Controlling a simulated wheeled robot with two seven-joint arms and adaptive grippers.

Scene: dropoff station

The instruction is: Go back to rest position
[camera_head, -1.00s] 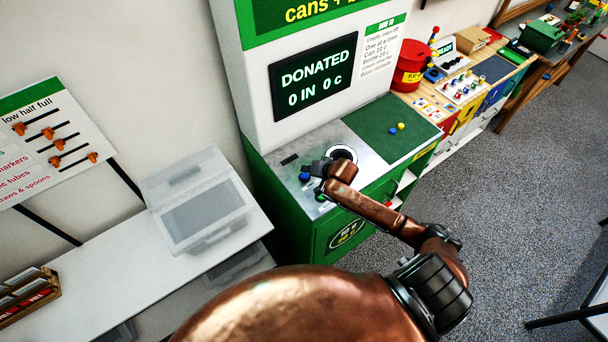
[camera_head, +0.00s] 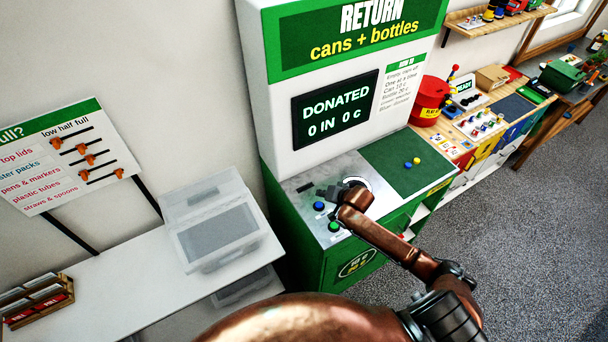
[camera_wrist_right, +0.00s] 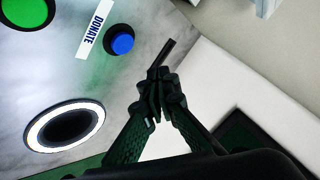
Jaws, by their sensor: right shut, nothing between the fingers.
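My right gripper (camera_head: 328,193) is over the grey top of the return machine (camera_head: 290,192), near its blue button (camera_head: 319,206). In the right wrist view the right gripper (camera_wrist_right: 158,80) is shut with nothing between its fingers, beside the blue button (camera_wrist_right: 122,42) with the label "DONATE". The green button (camera_head: 335,226) lies nearer the front edge. The white-ringed hole (camera_wrist_right: 65,126) is partly hidden behind my right wrist in the head view. The screen (camera_head: 335,109) reads "DONATED 0 IN 0 c". My left gripper is out of view.
A clear plastic bin (camera_head: 215,236) stands on a white table (camera_head: 110,290) to the left. A green mat (camera_head: 405,170) with small blue and yellow pieces lies right of my wrist. A red drum (camera_head: 428,100) and a workbench stand further right. Grey floor (camera_head: 480,220) is open at the right.

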